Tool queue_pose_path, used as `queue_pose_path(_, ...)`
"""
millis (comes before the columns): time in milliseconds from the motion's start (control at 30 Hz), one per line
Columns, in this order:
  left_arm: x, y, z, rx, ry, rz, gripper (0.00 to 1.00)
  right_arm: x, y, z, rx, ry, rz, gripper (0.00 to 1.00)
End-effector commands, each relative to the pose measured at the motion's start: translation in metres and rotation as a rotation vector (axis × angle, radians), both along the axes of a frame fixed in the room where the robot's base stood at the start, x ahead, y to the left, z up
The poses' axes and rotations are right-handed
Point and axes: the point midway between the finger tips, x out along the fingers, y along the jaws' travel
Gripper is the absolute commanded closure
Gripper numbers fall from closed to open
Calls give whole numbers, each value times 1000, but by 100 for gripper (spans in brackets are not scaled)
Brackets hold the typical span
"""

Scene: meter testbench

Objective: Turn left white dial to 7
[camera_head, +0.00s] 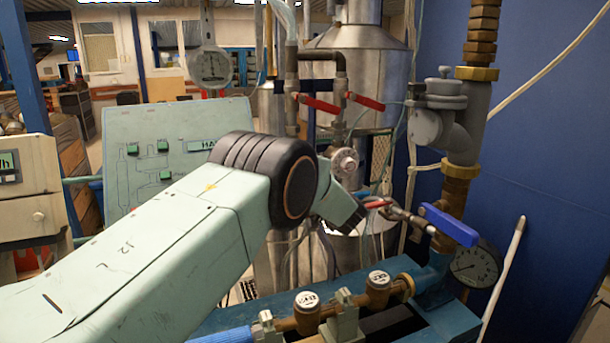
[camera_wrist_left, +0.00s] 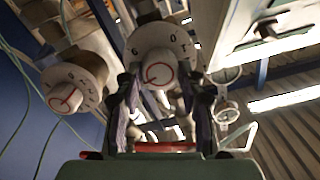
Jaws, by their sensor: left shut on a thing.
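In the left wrist view, a white dial (camera_wrist_left: 158,68) with a red mark on its knob sits between the two fingers of my left gripper (camera_wrist_left: 160,88), which is shut on it. My right gripper is not in view.
Red levers (camera_head: 365,101) stand on pipes above the dial. A blue valve handle (camera_head: 450,225) and a round gauge (camera_head: 476,264) are at the right. A brass pipe with two white-capped meters (camera_head: 306,300) runs below. A green panel (camera_head: 165,140) stands behind my arm.

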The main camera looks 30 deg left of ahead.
Motion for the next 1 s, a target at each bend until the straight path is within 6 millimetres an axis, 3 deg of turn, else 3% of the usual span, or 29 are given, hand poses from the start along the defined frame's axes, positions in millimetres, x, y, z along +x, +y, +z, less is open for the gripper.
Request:
queue_pose_path(33,-2,-1,-11,-4,21,-2,93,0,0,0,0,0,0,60)
queue_pose_path(433,-2,-1,-11,-1,24,-1,93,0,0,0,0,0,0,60)
queue_pose_path(467,-2,-1,-11,-1,24,-1,59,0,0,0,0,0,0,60)
queue_pose_path(500,-2,-1,-11,-1,23,-1,56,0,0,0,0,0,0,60)
queue_pose_path(700,-1,0,-6,2,16,0,39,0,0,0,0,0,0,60)
queue_pose_path(1000,-1,0,-4,3,11,1,38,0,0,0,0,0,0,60)
